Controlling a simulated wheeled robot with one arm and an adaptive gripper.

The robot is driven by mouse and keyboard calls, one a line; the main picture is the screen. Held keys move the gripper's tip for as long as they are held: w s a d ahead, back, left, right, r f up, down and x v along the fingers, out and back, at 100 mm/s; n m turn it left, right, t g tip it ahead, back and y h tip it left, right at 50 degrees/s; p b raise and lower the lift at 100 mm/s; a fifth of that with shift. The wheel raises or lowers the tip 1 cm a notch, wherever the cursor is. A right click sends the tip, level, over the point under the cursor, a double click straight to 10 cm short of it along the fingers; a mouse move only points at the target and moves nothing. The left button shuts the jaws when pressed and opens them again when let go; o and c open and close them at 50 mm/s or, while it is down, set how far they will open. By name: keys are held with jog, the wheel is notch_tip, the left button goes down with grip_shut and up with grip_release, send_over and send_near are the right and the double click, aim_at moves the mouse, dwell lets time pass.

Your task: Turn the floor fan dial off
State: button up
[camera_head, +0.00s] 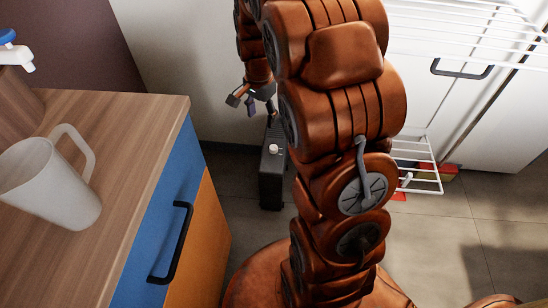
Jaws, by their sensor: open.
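The floor fan (272,178) is a dark, narrow upright box on the floor near the back wall, between the counter and my arm. Its dial (272,149) is a small pale knob on the top. I cannot tell the dial's setting. My gripper (250,107) is open and empty, above and a little left of the fan, apart from the dial. My own arm covers the fan's right side and part of the space beside it.
A wooden counter (140,125) with a blue drawer (157,215) and black handle stands at left, bearing a white mug (48,183). A white wire rack (420,165) stands at right. Grey floor is free around the fan's front.

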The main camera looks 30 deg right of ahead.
aim_at(274, 147)
jog(key=w+d+f+m+b, duration=0.2)
jog(key=w+d+f+b, duration=0.1)
jog(key=f, duration=0.4)
jog(key=w+d+f+m+b, duration=0.2)
jog(key=w+d+f+b, duration=0.1)
jog(key=f, duration=0.5)
jog(key=w+d+f+m+b, duration=0.2)
jog(key=w+d+f+b, duration=0.1)
jog(key=f, duration=0.5)
jog(key=shift+d+f+m+t+b, duration=0.3)
jog(key=shift+d+t+b, duration=0.1)
jog(key=shift+d+b, duration=0.45)
notch_tip(274, 147, down, 7)
jog(key=b, duration=0.2)
jog(key=shift+w+f+b, duration=0.15)
jog(key=shift+b, duration=0.15)
jog(key=c, duration=1.2)
